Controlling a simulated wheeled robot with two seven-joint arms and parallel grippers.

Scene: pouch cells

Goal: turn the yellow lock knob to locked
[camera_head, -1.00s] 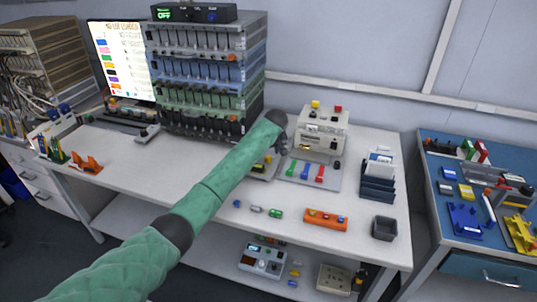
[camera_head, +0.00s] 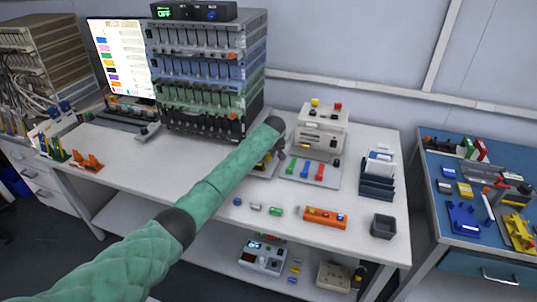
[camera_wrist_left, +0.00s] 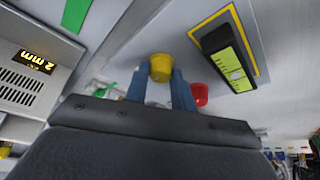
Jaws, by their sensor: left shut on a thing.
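A yellow knob (camera_wrist_left: 161,68), round with a flared top, sits between the two blue-grey fingers of my left gripper (camera_wrist_left: 160,82) in the left wrist view. The fingers are shut on its sides. Which way the knob is turned cannot be told. In the head view my green left arm (camera_head: 222,180) reaches across the white bench, and its wrist hangs just left of the beige machine (camera_head: 322,130). The arm mostly hides the gripper and the knob there. My right gripper is not in view.
A red round part (camera_wrist_left: 200,94) is close to the right finger. A black block with a yellow-green label (camera_wrist_left: 228,57) stands nearby. A plate with green, blue and red handles (camera_head: 313,180) lies right of my wrist. An orange holder (camera_head: 325,217) is in front.

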